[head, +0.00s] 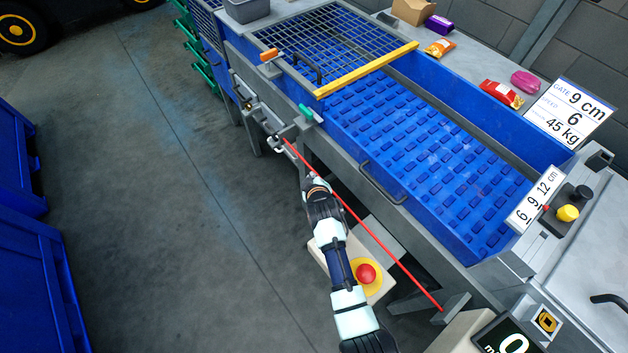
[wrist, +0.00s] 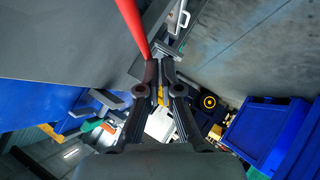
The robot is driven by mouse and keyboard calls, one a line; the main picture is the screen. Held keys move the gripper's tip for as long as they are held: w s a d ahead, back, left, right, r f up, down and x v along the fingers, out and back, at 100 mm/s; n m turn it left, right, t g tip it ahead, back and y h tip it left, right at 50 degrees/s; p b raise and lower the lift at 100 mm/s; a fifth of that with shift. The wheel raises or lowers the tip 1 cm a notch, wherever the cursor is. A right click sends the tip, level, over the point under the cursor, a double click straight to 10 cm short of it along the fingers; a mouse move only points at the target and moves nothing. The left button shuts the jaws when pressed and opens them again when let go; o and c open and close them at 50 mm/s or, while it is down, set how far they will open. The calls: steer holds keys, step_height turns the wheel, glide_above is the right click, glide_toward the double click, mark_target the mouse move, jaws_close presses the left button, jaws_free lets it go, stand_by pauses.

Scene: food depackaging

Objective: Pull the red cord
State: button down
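The red cord (head: 385,247) runs taut along the machine's near side, from a grey bracket at the upper left down to a mount at the lower right. My gripper (head: 313,178) is at the upper part of the cord and overlaps it in the head view. In the wrist view the red cord (wrist: 135,25) comes in from the top and ends from sight just left of my fingertips (wrist: 159,62). The fingers are close together with only a thin gap, and no cord shows between them. I cannot tell whether they touch the cord.
A red stop button (head: 366,273) on a yellow plate sits beside my arm. The blue-belted conveyor (head: 415,150) has a side handle (head: 382,184) near the cord. Grey brackets (head: 283,135) stand at the cord's upper end. Blue bins (head: 35,280) stand at left; open floor lies between.

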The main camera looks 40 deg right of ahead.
steer(key=w+r+p+v, duration=0.1)
steer(key=p+v, duration=0.3)
steer(key=v, duration=0.7)
steer(key=shift+a+p, duration=0.3)
steer(key=shift+a, duration=0.05)
steer(key=shift+s+r, duration=0.1)
steer(key=shift+r, duration=0.1)
